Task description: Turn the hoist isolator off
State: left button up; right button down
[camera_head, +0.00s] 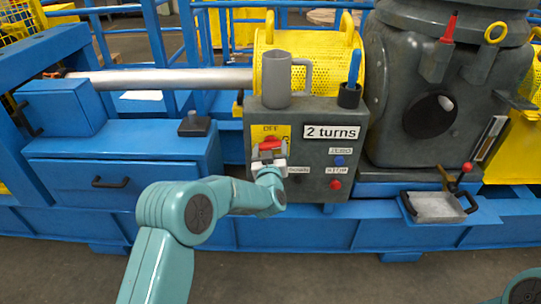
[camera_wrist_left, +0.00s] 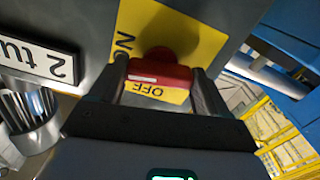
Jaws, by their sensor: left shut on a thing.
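The hoist isolator is a red handle (camera_head: 271,142) on a yellow plate (camera_head: 284,130) at the left of the grey control box. The plate reads OFF at its top and ON at its right. My left gripper (camera_head: 268,153) is at the handle. In the left wrist view its fingers (camera_wrist_left: 160,72) stand on either side of the red handle (camera_wrist_left: 160,76), shut on it. That view is turned over: OFF shows below the handle, ON to its left. The handle lies crosswise, with a white stripe towards the ON side. My right gripper is not in view.
The grey control box (camera_head: 318,186) carries a "2 turns" sign (camera_head: 331,132), a blue button (camera_head: 339,161) and a red button (camera_head: 335,184). A grey mug (camera_head: 276,80) and a dark cup (camera_head: 349,96) with a blue tool stand on top. A metal tray (camera_head: 437,207) is at right.

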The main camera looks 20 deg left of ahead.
pick_arm(q)
jog(key=shift+n+b, duration=8)
jog(key=shift+b, duration=0.5)
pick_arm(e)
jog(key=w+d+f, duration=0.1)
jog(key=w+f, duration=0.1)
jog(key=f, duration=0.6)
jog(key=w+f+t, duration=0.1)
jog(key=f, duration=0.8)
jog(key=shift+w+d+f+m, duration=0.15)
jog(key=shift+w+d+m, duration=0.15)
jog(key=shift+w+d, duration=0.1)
pick_arm(q)
jog(key=o, duration=1)
jog(key=shift+p+v, duration=0.95)
jog(key=shift+v, duration=7.2)
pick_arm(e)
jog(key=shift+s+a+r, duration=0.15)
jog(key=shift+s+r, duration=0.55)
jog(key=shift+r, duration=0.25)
